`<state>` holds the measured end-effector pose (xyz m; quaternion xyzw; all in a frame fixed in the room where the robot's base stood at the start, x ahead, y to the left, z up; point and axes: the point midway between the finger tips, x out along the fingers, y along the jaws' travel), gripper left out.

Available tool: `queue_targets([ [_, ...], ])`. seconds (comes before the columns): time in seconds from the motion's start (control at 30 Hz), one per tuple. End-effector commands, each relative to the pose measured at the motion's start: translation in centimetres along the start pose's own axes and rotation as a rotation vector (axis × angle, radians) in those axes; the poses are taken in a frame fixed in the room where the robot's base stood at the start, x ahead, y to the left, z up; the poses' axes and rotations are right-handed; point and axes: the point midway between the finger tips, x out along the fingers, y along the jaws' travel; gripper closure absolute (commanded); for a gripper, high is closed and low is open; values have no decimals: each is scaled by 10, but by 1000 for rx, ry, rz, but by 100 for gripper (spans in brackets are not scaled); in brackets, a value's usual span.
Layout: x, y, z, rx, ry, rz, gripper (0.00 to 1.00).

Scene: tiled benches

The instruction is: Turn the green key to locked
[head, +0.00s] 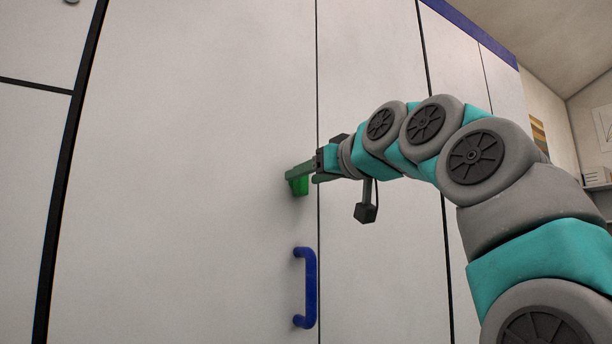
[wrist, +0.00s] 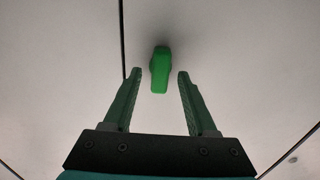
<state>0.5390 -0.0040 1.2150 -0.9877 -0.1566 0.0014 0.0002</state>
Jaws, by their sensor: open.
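The green key (head: 299,186) sticks out of a white cabinet door, above the blue handle. In the wrist view the green key (wrist: 160,70) stands roughly upright in the picture, just beyond and between the two fingertips. My gripper (head: 290,176) is at the key in the head view, its fingers partly covering it. In the wrist view my gripper (wrist: 159,74) is open, with a gap on each side of the key. Neither finger visibly touches it. I see no locked or unlocked marking.
The blue handle (head: 310,288) sits below the key, near the vertical door seam. White cabinet panels (head: 190,150) fill most of the view. A shelf with a small box (head: 596,177) is far right. The space left of the key is clear.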

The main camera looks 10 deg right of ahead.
Motion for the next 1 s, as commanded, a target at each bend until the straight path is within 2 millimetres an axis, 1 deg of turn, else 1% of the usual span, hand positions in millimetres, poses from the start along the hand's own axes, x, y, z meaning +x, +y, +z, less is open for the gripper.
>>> queue_targets([
  [0.03,4,0,-1,0,1,0,43],
  [0.13,9,0,-2,-1,4,1,43],
  [0.4,10,0,-1,-1,3,0,43],
  [0.47,10,0,-1,-1,3,0,48],
  [0.9,10,0,-1,-1,2,0,98],
  [0.93,10,0,-1,-1,2,0,100],
  [1.0,10,0,-1,-1,2,0,100],
])
